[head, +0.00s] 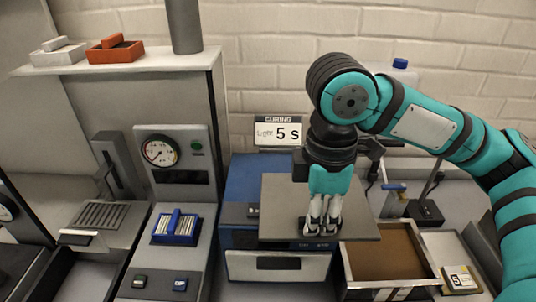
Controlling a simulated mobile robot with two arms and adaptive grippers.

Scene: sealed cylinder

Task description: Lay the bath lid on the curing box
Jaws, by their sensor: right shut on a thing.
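The bath lid (285,205) is a flat grey-brown square plate in the head view. The curing box (240,185) is blue with a pale front panel (278,265) and stands below the curing sign. I cannot tell whether the lid touches the box. My left gripper is not in view.
A curing sign (278,132) reading 5 S stands behind. An open brown-floored tray (385,258) is close on the right. A gauge unit (172,160) with a blue rack (178,228) stands on the left. A bottle (400,66) and small stands are behind my right arm.

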